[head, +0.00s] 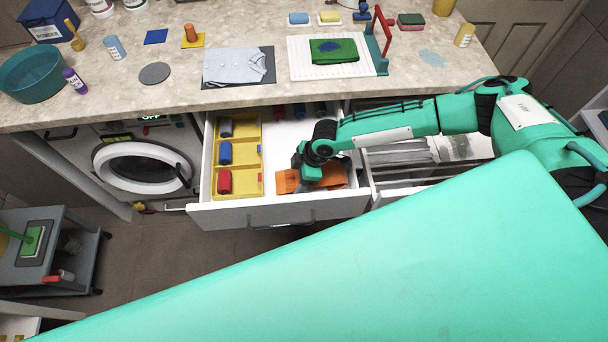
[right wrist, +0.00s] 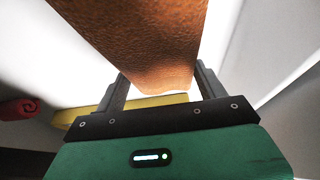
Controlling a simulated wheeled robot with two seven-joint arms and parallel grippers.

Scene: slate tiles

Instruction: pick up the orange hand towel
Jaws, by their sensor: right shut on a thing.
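The orange hand towel (head: 332,175) is in the right part of an open drawer (head: 280,214), partly hidden under my right gripper (head: 308,180). In the right wrist view the towel (right wrist: 140,40) fills the upper middle and hangs between the two fingers of the right gripper (right wrist: 160,90). The right gripper is shut on the towel, inside the drawer. I cannot tell whether the towel is clear of the drawer floor. My left gripper is not in view.
A yellow organiser (head: 239,188) with rolled cloths fills the drawer's left side. Another open drawer (head: 400,158) adjoins on the right. The counter above holds a folded grey shirt (head: 236,66), a white rack (head: 305,68) with a green cloth, and a teal bowl (head: 33,75). A cart (head: 50,255) stands lower left.

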